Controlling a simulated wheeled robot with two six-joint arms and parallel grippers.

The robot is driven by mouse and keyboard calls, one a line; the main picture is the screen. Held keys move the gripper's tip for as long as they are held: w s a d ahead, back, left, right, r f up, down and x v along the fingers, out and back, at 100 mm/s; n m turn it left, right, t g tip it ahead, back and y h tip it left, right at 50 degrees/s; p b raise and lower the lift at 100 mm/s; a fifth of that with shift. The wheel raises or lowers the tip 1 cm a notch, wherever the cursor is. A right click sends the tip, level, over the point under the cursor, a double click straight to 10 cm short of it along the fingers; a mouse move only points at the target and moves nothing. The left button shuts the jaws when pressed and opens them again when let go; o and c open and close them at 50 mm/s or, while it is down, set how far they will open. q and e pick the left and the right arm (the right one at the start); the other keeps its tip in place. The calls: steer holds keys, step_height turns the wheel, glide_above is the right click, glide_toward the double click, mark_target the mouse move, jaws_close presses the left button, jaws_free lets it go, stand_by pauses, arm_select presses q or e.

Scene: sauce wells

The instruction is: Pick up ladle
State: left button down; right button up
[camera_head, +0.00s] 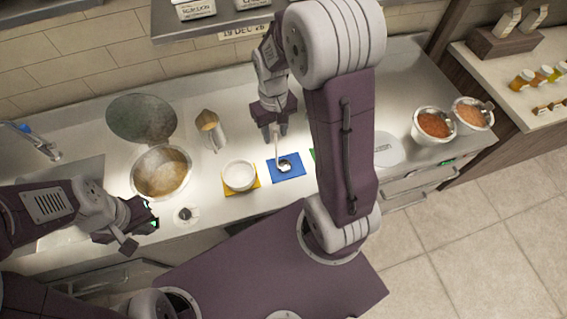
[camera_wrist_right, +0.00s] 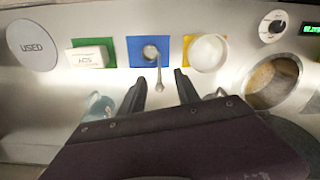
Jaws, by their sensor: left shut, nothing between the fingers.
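The ladle (camera_head: 284,164) lies on the blue mat (camera_head: 298,174), its bowl on the mat and its pale handle pointing up toward my right gripper (camera_head: 275,131). In the right wrist view the ladle (camera_wrist_right: 157,68) has its handle reaching between the two dark fingers of my right gripper (camera_wrist_right: 160,88). These fingers are apart, with a visible gap on both sides of the handle. My left gripper (camera_head: 138,228) is shut and empty at the lower left, near the counter's front edge.
A white bowl (camera_head: 239,174) sits on a yellow mat (camera_head: 254,188) beside the blue mat. A round well of brown sauce (camera_head: 162,172) and a metal jug (camera_head: 209,124) are left. A green mat (camera_wrist_right: 92,43) bears a white block. A grey disc marked USED (camera_wrist_right: 33,44) lies beyond.

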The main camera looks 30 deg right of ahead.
mark_target(276, 141)
steer(key=f+p, duration=0.1)
steer(key=f, duration=0.3)
steer(key=shift+s+f, duration=0.1)
steer(key=shift+s, duration=0.1)
steer(key=shift+w+f, duration=0.15)
steer(key=shift+f, duration=0.25)
jaws_close()
steer(key=shift+r, duration=0.6)
step_height(276, 141, up, 3)
steer(key=shift+w+r+b, duration=0.1)
steer(key=shift+b, duration=0.4)
steer(key=s+r+b, duration=0.1)
steer(key=s+r, duration=0.5)
steer(key=s, duration=0.6)
steer(key=shift+d+r+b, duration=0.15)
steer(key=shift+r+b, duration=0.15)
steer(key=shift+r, duration=0.05)
